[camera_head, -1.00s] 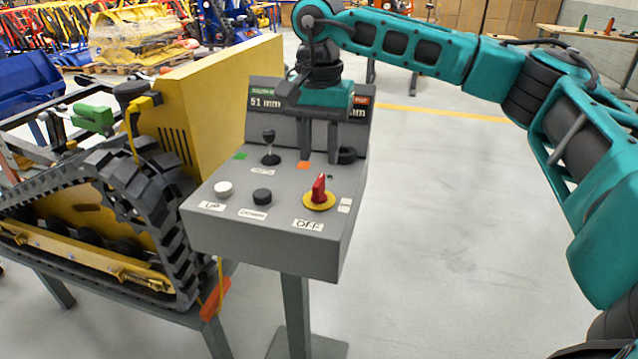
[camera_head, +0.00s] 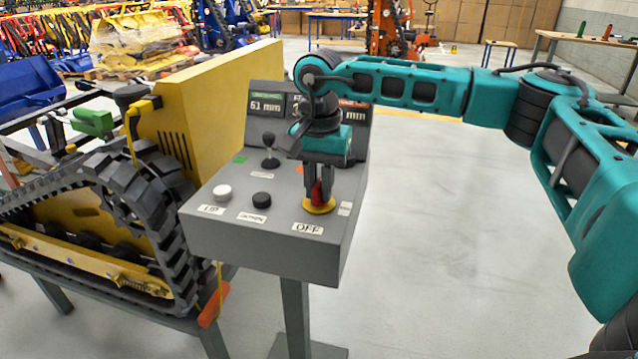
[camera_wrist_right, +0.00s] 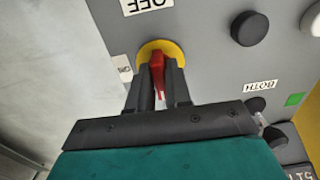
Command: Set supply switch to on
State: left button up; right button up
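The supply switch is a red knob (camera_head: 317,194) on a yellow round plate (camera_head: 320,207), at the front right of a grey control console (camera_head: 270,237). A label (camera_head: 307,228) in front of it reads OFF. My right gripper (camera_head: 317,190) points down over the switch, one finger on each side of the red knob. In the right wrist view the knob (camera_wrist_right: 157,72) fills the narrow gap between the fingertips (camera_wrist_right: 158,82); the fingers look closed on it. They hide part of the knob and the plate. My left gripper is not in view.
The console also carries a white button (camera_head: 222,192), a black button (camera_head: 262,200), a small black joystick (camera_head: 270,150) and displays at the back. A yellow tracked carrier (camera_head: 215,90) stands close on the left. The floor to the right is clear.

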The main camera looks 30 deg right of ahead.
jog(key=shift+c, duration=1.4)
grip_shut()
